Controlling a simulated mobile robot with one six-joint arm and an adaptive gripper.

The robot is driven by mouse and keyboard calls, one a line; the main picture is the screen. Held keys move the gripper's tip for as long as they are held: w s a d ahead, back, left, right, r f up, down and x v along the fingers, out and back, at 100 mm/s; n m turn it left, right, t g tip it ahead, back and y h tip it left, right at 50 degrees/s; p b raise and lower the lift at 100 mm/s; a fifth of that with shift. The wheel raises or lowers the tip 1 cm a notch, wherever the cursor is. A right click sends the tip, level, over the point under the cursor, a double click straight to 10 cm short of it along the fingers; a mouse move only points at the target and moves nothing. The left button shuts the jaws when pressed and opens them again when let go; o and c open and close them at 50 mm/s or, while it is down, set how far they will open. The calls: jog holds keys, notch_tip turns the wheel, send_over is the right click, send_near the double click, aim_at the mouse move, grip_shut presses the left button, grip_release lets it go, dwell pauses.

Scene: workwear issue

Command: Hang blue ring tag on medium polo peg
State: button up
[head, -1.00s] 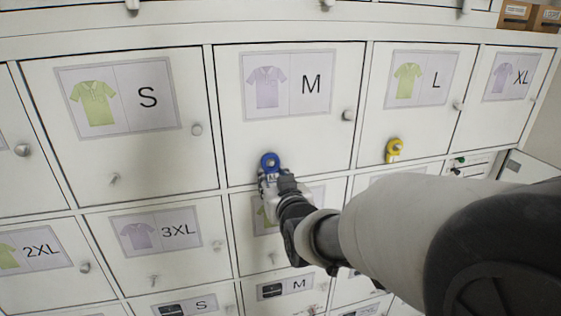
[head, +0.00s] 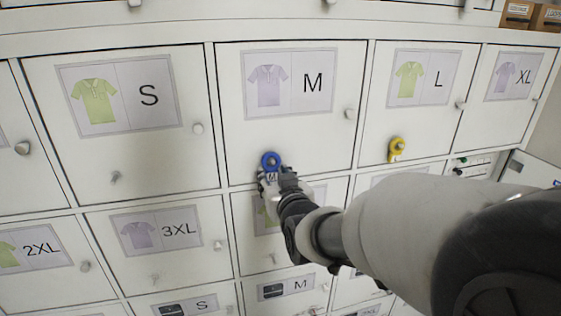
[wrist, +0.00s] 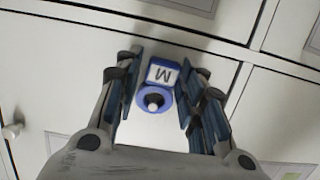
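The blue ring tag (head: 271,160) is at the lower part of the door with the purple polo picture and the letter M (head: 290,125). My gripper (head: 274,178) is at the tag, just below the ring. In the wrist view its two fingers (wrist: 163,88) stand apart on either side of the tag, with a narrow gap to each side of it.
A yellow ring tag (head: 396,149) hangs on the L door to the right. The S door has a bare peg (head: 116,177) to the left. Round door knobs, such as the M door's knob (head: 350,114), stick out. My arm covers the lower right.

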jog(key=o, duration=0.3)
jog(key=v, duration=1.1)
jog(key=s+d+f+m+g+h+b, duration=0.1)
jog(key=s+d+f+g+b, duration=0.2)
jog(key=s+f+b, duration=0.3)
jog(key=s+d+f+m+g+h+b, duration=0.1)
jog(key=s+d+f+g+b, duration=0.3)
jog(key=s+f, duration=0.6)
jog(key=s+d+f+m+g+h+b, duration=0.1)
jog(key=s+d+f+g+h+b, duration=0.1)
jog(key=s+d+f+b, duration=0.5)
jog(key=shift+s+f+g+b, duration=0.25)
jog(key=shift+f+b, duration=0.1)
jog(key=shift+f, duration=0.5)
jog(key=shift+s+f+g+b, duration=0.25)
jog(key=shift+f+b, duration=0.1)
jog(key=shift+f, duration=0.55)
jog(key=shift+s+f+g+b, duration=0.25)
jog(key=shift+f+b, duration=0.1)
jog(key=shift+f, duration=0.5)
jog(key=shift+d, duration=0.1)
